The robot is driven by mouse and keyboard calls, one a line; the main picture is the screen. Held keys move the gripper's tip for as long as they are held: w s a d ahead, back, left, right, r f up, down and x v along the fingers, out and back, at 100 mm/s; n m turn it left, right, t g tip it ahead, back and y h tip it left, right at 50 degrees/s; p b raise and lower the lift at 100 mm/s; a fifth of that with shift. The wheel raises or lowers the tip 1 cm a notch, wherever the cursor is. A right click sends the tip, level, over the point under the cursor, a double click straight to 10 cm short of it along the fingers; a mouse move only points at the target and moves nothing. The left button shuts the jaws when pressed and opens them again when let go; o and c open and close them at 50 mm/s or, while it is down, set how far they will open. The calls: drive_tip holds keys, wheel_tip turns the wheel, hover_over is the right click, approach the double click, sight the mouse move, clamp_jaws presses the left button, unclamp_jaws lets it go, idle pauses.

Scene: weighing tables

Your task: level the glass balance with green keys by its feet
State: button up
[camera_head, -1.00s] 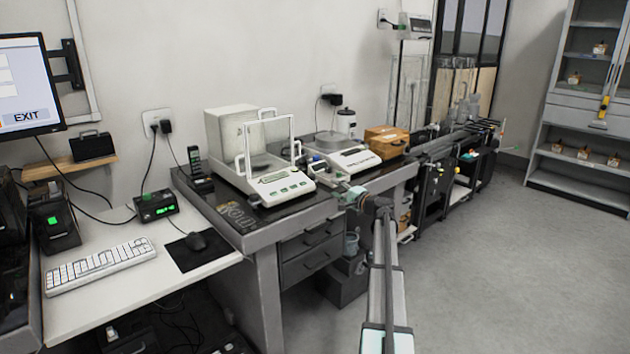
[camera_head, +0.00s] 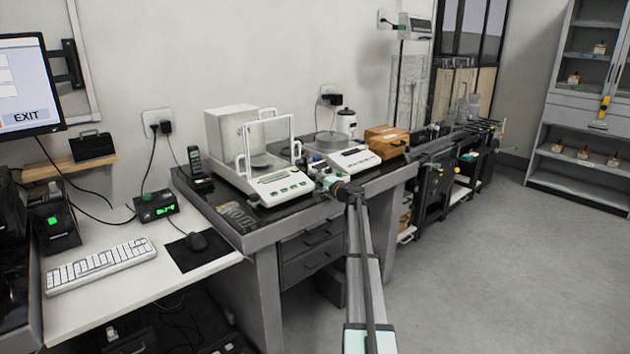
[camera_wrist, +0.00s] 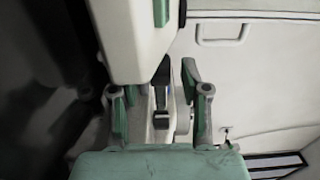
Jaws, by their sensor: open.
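The glass balance with green keys (camera_head: 285,187) stands on the dark-topped weighing table, with a clear glass shield behind its sloped front panel. My gripper (camera_head: 318,170) is beside the balance's front right corner, small in the head view. In the wrist view my gripper (camera_wrist: 158,98) has its two green-and-grey fingers apart. A pale body with a green strip (camera_wrist: 135,40) rises beside the left finger. A small dark upright piece (camera_wrist: 162,112) shows between the fingers; I cannot tell for sure whether it is a foot. The balance's feet are not clear in the head view.
A second balance (camera_head: 352,159) with a round pan stands right of my gripper, close by. A wooden box (camera_head: 386,140) and a white jar (camera_head: 346,123) are beyond it. A desk with a keyboard (camera_head: 100,264) is at the left. The floor at right is clear.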

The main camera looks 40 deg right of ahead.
clamp_jaws()
drive_tip(key=n+y, duration=0.1)
drive_tip(key=d+n+y+b, duration=0.1)
drive_tip(key=y, duration=0.1)
drive_tip(key=shift+w+g, duration=0.2)
drive_tip(key=shift+g, duration=0.1)
drive_tip(key=shift+n+g+y+b, duration=0.4)
drive_tip(key=shift+n+y, duration=0.3)
drive_tip(key=shift+y, duration=0.4)
drive_tip(key=shift+r+n+g+y, duration=0.1)
drive_tip(key=shift+n+g+y, duration=0.2)
drive_tip(key=shift+n+y, duration=0.45)
drive_tip(key=shift+a, duration=0.1)
